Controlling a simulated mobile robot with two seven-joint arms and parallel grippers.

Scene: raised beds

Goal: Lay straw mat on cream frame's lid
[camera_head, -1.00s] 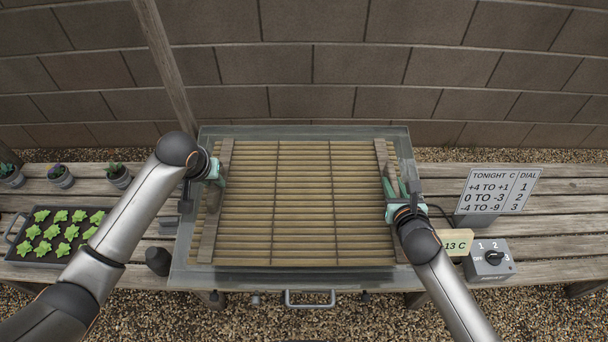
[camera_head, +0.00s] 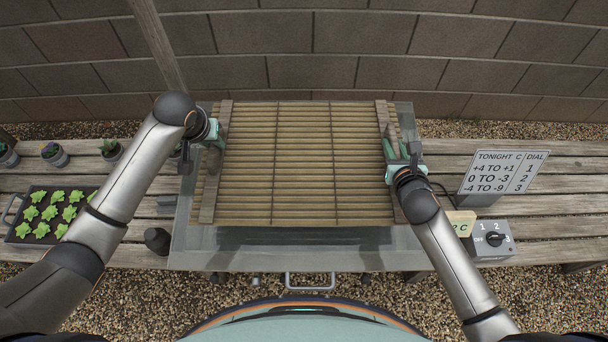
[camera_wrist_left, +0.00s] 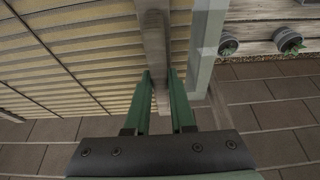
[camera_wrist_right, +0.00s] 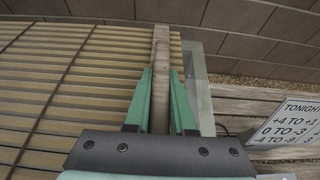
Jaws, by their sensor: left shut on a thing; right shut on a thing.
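The straw mat (camera_head: 304,160) is spread flat, with a wooden batten along its left and right sides. It is over the lid of the cream frame (camera_head: 290,250), whose grey glassy front strip shows below the mat. My left gripper (camera_head: 213,150) is shut on the left batten (camera_wrist_left: 155,50), which runs between its fingers in the left wrist view. My right gripper (camera_head: 391,155) is shut on the right batten (camera_wrist_right: 160,70). I cannot tell whether the mat touches the lid or hangs just above it.
A seedling tray (camera_head: 12,232) and small pots (camera_head: 54,154) stand on the slatted bench at left. A dial box (camera_head: 490,240), a temperature tag (camera_head: 460,222) and a chart sign (camera_head: 503,172) stand at right. A block wall (camera_head: 300,50) rises behind.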

